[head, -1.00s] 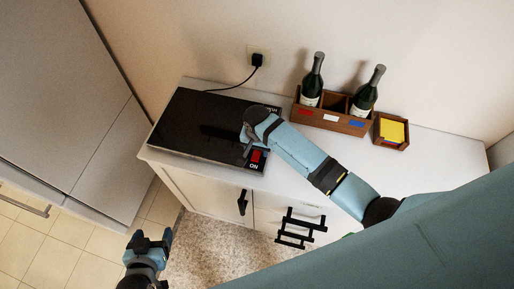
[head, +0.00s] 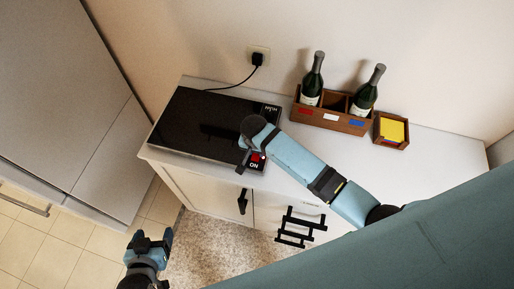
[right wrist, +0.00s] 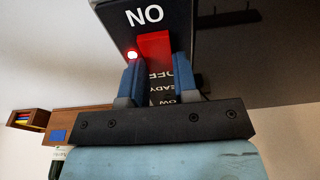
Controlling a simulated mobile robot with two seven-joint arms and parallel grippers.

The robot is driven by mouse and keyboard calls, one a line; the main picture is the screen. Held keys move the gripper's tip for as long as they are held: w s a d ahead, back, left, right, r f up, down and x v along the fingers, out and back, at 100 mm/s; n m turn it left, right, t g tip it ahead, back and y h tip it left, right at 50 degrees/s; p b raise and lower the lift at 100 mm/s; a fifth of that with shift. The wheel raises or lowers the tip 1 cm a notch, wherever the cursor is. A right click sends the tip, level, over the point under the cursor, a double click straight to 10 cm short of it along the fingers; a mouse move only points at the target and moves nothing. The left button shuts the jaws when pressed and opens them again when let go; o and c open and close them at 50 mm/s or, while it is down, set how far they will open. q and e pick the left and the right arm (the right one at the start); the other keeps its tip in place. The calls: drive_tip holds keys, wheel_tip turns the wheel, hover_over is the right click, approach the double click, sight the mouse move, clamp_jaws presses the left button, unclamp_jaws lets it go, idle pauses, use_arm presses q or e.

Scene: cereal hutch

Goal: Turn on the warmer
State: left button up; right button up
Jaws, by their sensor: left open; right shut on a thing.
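The warmer (head: 190,118) is a black, flat-topped plate on the white cabinet, with ON marked on its front panel. Its red switch (right wrist: 154,52) sits between the blue fingers of my right gripper (right wrist: 157,72) in the right wrist view, near the ON mark. My left gripper (head: 150,243) is open and empty, low over the floor in front of the cabinet.
A wooden bottle box (head: 330,120) with two bottles and a small box of yellow cards (head: 392,132) stand behind my right arm. A black cord runs to the wall plug (head: 257,59). Black handles (head: 297,228) stick out from the cabinet front. The right countertop (head: 440,158) is bare.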

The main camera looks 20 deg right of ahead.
sight(254, 164)
drive_tip(key=shift+s+t+h, duration=0.1)
drive_tip(key=shift+t+h, duration=0.2)
drive_tip(key=shift+t, duration=0.2)
drive_tip(key=o, duration=0.9)
drive_tip(key=shift+a+r, duration=0.1)
drive_tip(key=shift+r, duration=0.05)
drive_tip(key=b+v, duration=0.1)
drive_tip(key=v, duration=1.2)
drive_tip(key=shift+s+r, duration=0.15)
drive_tip(key=shift+r, duration=0.15)
